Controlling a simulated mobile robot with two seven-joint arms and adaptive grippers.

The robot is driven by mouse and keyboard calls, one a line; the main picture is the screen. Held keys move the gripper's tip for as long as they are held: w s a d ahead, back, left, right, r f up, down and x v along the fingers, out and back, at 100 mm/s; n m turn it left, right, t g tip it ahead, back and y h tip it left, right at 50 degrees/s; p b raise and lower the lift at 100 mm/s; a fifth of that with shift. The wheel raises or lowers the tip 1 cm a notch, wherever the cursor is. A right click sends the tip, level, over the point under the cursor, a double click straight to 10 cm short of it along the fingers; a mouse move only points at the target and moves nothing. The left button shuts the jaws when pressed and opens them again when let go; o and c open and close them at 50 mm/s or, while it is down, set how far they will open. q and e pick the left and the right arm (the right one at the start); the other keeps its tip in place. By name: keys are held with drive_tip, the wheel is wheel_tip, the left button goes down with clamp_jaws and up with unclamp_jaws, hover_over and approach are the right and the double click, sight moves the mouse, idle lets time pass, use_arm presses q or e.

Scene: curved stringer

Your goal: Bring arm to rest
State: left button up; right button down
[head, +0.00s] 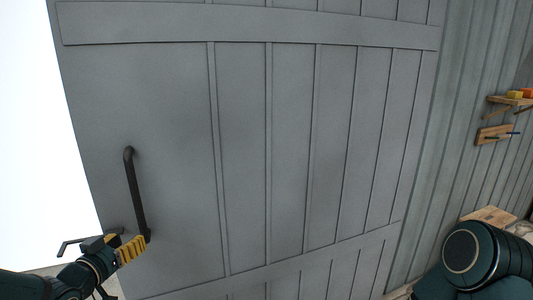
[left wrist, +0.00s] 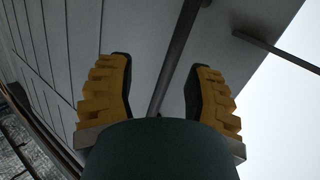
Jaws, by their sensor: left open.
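My left gripper (head: 131,249) is at the lower end of a dark vertical pull handle (head: 135,190) on a large grey plank door (head: 165,120). In the left wrist view the yellow-padded fingers of my left gripper (left wrist: 164,85) are spread apart. The dark bar of the handle (left wrist: 178,50) runs between them, with space visible on both sides. Whether a finger touches the bar cannot be told. My right gripper is not in view; only a dark part of my own arm shows at the lower right of the head view.
A thin dark lever (head: 78,243) sticks out left of the door's edge, close to my left gripper. Bright open space lies left of the door. At right, a grey plank wall (head: 470,100) carries small wooden shelves (head: 497,133).

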use_arm(q)
drive_tip(key=s+d+f+n+g+h, duration=0.1)
drive_tip(key=d+f+g, duration=0.2)
drive_tip(key=d+f, duration=0.55)
drive_tip(key=s+d+f+n+g, duration=0.1)
drive_tip(key=d+f+g, duration=0.3)
drive_tip(key=f, duration=0.8)
drive_tip(key=s+d+f+g, duration=0.7)
drive_tip(key=s+d+f, duration=0.6)
drive_tip(key=s, duration=0.3)
drive_tip(key=shift+s+d+f+g+h, duration=0.15)
drive_tip(key=shift+s+f+g+h, duration=0.2)
drive_tip(key=shift+f, duration=0.15)
drive_tip(key=shift+w, duration=0.1)
drive_tip(key=shift+c, duration=0.5)
